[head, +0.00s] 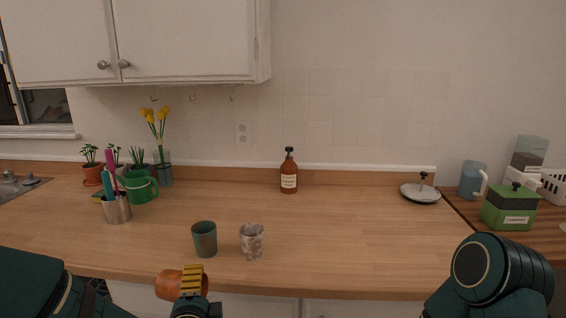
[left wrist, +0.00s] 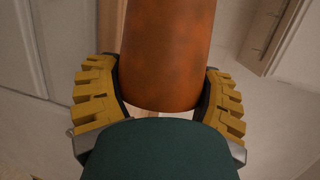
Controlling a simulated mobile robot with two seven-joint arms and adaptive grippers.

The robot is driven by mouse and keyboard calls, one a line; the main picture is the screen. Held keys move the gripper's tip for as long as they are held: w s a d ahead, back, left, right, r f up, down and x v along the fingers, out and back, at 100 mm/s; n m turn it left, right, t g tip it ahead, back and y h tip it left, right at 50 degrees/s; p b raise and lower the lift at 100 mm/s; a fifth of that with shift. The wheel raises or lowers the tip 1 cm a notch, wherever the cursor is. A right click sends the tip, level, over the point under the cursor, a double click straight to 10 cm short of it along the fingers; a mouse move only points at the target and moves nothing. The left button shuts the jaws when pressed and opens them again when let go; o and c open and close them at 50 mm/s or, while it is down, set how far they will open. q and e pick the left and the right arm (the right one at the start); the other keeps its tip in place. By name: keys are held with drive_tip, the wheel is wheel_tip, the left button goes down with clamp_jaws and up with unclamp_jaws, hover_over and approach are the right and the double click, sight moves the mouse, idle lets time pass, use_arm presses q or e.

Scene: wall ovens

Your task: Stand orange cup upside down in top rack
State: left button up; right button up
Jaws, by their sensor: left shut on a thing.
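The orange cup (head: 168,285) is in my left gripper (head: 191,281), in front of the counter's front edge at the bottom of the head view. In the left wrist view the cup (left wrist: 167,55) fills the space between the two yellow-padded fingers of the gripper (left wrist: 160,100), which close on its sides. In the head view the fingers and the picture's edge hide part of the cup, and I cannot tell which way its mouth faces. My right gripper is out of view; only part of my right arm shows at the lower right. No rack is in view.
A green cup (head: 205,240) and a patterned grey cup (head: 252,241) stand near the counter's front edge. A utensil holder (head: 117,209), a green watering can (head: 138,188) and plants are at left. A brown bottle (head: 289,172) stands at the back. The counter's middle right is clear.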

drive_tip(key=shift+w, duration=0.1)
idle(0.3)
use_arm(q)
drive_tip(key=m+y+p, duration=0.1)
drive_tip(key=m+p, duration=0.2)
drive_tip(key=m+y+p, duration=0.1)
drive_tip(key=m+p, duration=0.1)
drive_tip(key=m, duration=0.1)
drive_tip(key=shift+r+p, duration=0.2)
drive_tip(key=shift+p, duration=0.2)
drive_tip(key=shift+f+m+y+p, duration=0.1)
drive_tip(key=shift+m+y+p, duration=0.25)
drive_tip(key=shift+m, duration=0.45)
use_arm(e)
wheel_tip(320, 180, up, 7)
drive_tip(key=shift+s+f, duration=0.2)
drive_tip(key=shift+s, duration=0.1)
use_arm(q)
drive_tip(key=shift+f, duration=0.1)
